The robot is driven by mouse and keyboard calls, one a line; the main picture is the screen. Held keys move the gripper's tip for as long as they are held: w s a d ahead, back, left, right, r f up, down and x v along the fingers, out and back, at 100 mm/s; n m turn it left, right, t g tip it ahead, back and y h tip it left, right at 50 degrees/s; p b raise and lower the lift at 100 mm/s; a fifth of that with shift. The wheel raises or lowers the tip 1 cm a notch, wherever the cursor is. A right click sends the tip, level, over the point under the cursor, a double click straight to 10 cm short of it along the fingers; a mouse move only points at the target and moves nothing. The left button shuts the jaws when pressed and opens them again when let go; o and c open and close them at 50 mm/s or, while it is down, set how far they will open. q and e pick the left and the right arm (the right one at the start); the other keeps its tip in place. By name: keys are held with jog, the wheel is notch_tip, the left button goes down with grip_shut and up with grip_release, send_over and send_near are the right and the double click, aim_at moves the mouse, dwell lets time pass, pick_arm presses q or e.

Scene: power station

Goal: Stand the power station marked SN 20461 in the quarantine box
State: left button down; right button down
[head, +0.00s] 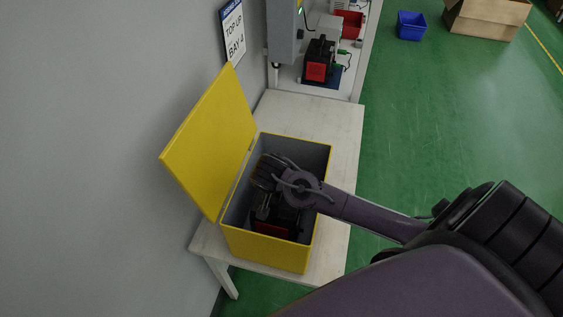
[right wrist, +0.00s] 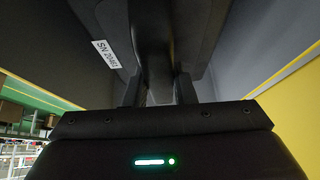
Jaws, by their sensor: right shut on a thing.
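The yellow quarantine box (head: 265,249) stands on a white table with its lid (head: 212,140) open toward the wall. A black and red power station (head: 272,230) is inside the box, below the rim, and looks upright. The right wrist view shows its white label (right wrist: 105,54) reading SN 20461. My right arm reaches in over the box's right wall. My right gripper (right wrist: 158,90) is shut on the station's dark handle (right wrist: 160,72). I cannot tell whether the base touches the box floor. My left gripper is out of view.
The white table (head: 310,115) is clear behind the box. Beyond it, another black and red power station (head: 318,68) stands on a bench below a grey wall unit (head: 283,30). A sign (head: 234,32) reads TOP UP BAY 4. A blue bin (head: 411,25) and cardboard box (head: 487,18) are on the green floor.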

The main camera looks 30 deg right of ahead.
jog(key=shift+w+f, duration=0.15)
jog(key=shift+f, duration=0.1)
dwell(1.1)
jog(key=c, duration=1.5)
grip_release()
jog(key=shift+c, duration=0.2)
jog(key=o, duration=0.4)
jog(key=shift+s+a, duration=0.1)
jog(key=shift+s, duration=0.1)
jog(key=shift+s+f+b, duration=0.15)
jog(key=shift+f+b, duration=0.2)
jog(key=b+v, duration=0.1)
jog(key=v, duration=0.6)
jog(key=shift+r+b, duration=0.15)
jog(key=shift+b, duration=0.2)
jog(key=shift+a+r, duration=0.15)
jog(key=shift+r, duration=0.3)
